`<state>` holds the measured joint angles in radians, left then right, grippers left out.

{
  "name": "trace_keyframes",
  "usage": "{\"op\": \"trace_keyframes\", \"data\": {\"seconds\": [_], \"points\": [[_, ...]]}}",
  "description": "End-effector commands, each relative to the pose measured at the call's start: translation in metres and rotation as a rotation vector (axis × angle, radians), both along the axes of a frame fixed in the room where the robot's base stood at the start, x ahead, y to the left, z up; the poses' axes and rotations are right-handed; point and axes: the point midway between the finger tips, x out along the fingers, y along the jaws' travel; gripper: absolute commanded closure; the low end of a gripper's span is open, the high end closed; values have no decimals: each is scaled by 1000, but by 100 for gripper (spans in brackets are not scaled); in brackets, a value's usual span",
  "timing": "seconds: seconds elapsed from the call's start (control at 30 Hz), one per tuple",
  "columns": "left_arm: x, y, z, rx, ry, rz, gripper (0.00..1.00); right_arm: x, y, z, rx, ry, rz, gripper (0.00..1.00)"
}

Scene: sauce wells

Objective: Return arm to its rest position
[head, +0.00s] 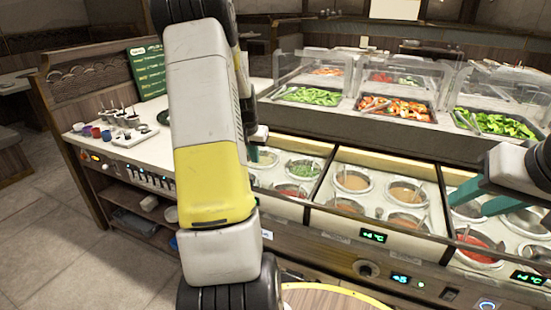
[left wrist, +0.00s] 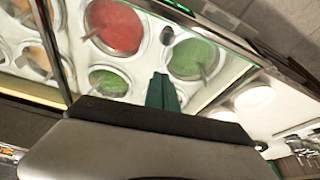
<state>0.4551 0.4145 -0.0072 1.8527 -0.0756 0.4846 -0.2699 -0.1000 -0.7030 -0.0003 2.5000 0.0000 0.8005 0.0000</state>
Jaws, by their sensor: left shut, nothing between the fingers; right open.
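My left arm rises large in the centre-left of the head view. Its gripper (head: 253,153) shows partly behind it, with teal fingers over the left end of the sauce wells (head: 303,169). In the left wrist view the left gripper (left wrist: 162,92) has its teal fingers together, with nothing between them. Below them are a red-filled well (left wrist: 115,27) and two green-filled wells. My right gripper (head: 478,202) is at the right edge of the head view, its teal fingers apart and empty, above the right-hand wells. My left arm hides part of the counter.
Glass guards (head: 405,75) stand over vegetable trays (head: 398,110) behind the wells. Small cups (head: 106,133) and a white tray (head: 135,137) sit on the left counter, near a green menu board (head: 147,70). Ladles stick up from several wells. Open floor lies at the left.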

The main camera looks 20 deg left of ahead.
Motion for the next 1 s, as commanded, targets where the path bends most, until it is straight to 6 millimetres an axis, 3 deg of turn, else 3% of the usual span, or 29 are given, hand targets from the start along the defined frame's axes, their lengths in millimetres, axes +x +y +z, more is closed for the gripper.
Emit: {"op": "trace_keyframes", "data": {"seconds": [0.23, 0.53, 0.63, 0.77, 0.9, 1.0], "points": [[-13, -2, 41, 1, -3, -1, 100, 0, 0, -1, 0, 2, 0, 58], [-18, -4, 54, 0, -2, -2, 100, 0, 0, -1, 0, 3, 0, 58], [-20, -16, 65, -2, -11, -12, 100, 0, 0, -1, 0, 3, 0, 58], [-37, -57, 104, -10, -46, -40, 100, 0, 0, -1, 0, 3, 0, 58], [-78, -121, 152, -33, -97, -86, 100, 0, 0, -1, 0, 3, 0, 58], [-116, -163, 176, -55, -129, -120, 100, 0, 0, -1, 0, 3, 0, 58]]}}
